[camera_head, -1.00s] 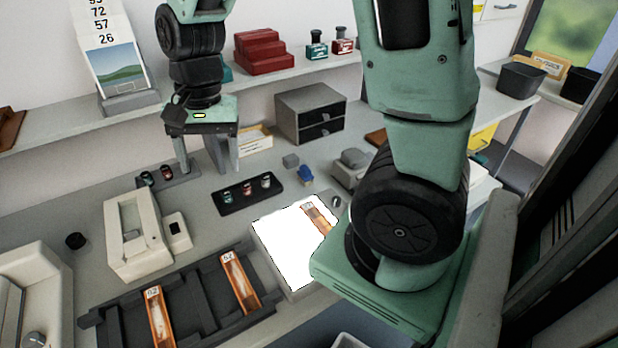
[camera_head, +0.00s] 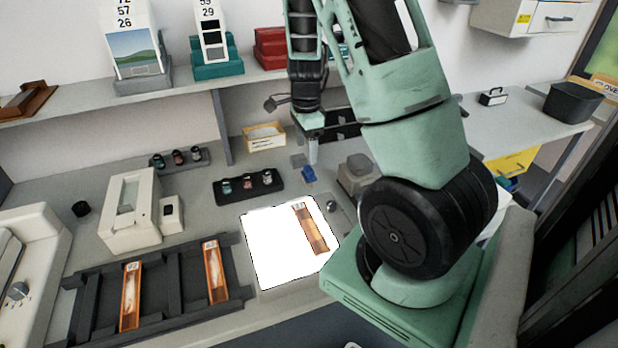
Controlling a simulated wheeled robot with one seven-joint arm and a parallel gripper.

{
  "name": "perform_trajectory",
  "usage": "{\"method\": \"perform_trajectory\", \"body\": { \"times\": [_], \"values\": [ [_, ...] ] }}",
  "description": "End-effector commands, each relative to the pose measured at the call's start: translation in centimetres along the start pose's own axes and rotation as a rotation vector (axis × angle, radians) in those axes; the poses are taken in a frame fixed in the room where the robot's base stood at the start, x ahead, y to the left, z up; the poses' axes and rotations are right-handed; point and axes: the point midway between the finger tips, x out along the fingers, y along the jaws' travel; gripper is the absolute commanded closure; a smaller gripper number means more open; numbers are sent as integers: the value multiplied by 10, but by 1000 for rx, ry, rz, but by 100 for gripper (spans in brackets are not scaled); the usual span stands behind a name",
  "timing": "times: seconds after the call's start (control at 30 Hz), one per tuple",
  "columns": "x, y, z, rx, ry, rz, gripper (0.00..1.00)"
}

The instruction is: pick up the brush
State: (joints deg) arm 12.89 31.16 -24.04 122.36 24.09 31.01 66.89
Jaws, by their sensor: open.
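My gripper (camera_head: 314,153) points down over the back of the bench, with its jaws open and empty. One finger shows clearly; the other is hard to make out. A small blue object (camera_head: 308,174) lies on the bench just below the fingertips in the picture. It may be the brush, but it is too small to be sure. A gap between it and the fingers is hard to judge. A small grey block (camera_head: 298,160) sits just left of it.
A lit white panel (camera_head: 275,265) with an orange film strip (camera_head: 311,229) lies in front. A black tray of small bottles (camera_head: 248,187) is to the left, a grey device (camera_head: 356,174) to the right. A cream box (camera_head: 264,137) stands behind, below the shelf (camera_head: 180,85).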

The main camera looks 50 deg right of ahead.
Motion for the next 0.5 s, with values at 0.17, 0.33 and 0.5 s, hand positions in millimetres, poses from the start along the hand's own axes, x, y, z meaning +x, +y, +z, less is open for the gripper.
{"method": "perform_trajectory", "body": {
  "times": [0.17,0.33,0.5],
  "values": [
    [28,1,0,1,0,2,31],
    [38,1,0,-2,-1,1,31],
    [59,6,-4,2,-1,4,31]
  ]
}}
